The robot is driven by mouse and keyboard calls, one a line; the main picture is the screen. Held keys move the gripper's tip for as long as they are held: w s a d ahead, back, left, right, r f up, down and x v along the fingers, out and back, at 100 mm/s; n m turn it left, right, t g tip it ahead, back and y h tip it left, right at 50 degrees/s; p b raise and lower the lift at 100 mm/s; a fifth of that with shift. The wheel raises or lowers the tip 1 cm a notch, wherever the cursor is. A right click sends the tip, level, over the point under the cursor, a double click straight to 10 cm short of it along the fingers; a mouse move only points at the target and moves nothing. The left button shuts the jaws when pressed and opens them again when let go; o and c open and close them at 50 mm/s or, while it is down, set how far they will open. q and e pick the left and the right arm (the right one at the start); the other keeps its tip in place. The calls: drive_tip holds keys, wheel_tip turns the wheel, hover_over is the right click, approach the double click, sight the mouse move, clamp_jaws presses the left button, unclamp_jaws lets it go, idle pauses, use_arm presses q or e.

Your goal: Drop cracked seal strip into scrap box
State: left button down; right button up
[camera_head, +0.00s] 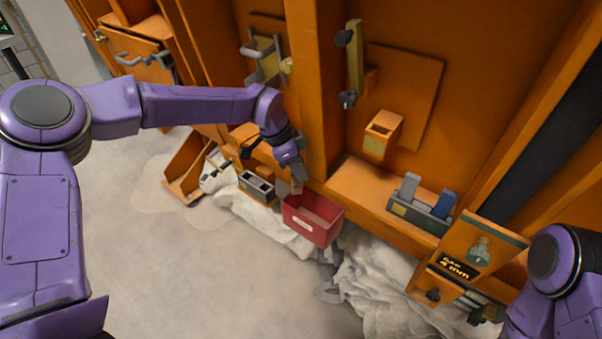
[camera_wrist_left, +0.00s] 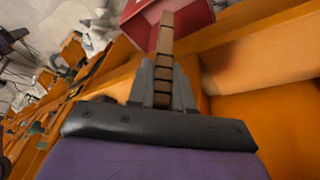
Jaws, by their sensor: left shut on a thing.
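The cracked seal strip (camera_wrist_left: 165,42) is a thin brown segmented piece. My left gripper (camera_wrist_left: 163,82) is shut on it, and the strip points out past the fingertips. In the head view my left gripper (camera_head: 294,176) is just above the back left edge of the red scrap box (camera_head: 318,228), with a small brown bit of the strip showing below it. The box is open-topped with a pale label on its front. In the left wrist view the strip's far end overlaps the red box (camera_wrist_left: 197,14). My right gripper is out of view.
An orange ledge runs behind the box, with a grey and blue block holder (camera_head: 420,210) on it. A small dark-topped box (camera_head: 257,187) stands left of the scrap box. Crumpled white sheeting (camera_head: 375,285) lies below. An orange gauge panel (camera_head: 468,258) is at right.

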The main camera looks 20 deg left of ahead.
use_arm(q)
drive_tip(key=f, duration=0.3)
drive_tip(key=shift+w+d+f+p, duration=0.15)
drive_tip(key=shift+w+f+p, duration=0.15)
drive_tip(key=shift+p, duration=0.1)
drive_tip(key=shift+f+b, duration=0.75)
drive_tip(key=shift+f, duration=0.05)
drive_tip(key=c, duration=1)
unclamp_jaws()
drive_tip(key=shift+r, duration=0.1)
drive_tip(key=shift+c, duration=0.2)
drive_tip(key=shift+r+p, duration=0.3)
drive_tip(key=shift+p, duration=0.05)
drive_tip(key=shift+r+p, duration=0.75)
drive_tip(key=shift+p, duration=0.05)
drive_tip(key=shift+a+r+b, duration=0.4)
drive_tip(key=shift+r+b, duration=0.05)
drive_tip(key=shift+b, duration=0.3)
drive_tip(key=b+v, duration=0.1)
drive_tip(key=v, duration=0.9)
drive_tip(key=shift+s, duration=0.15)
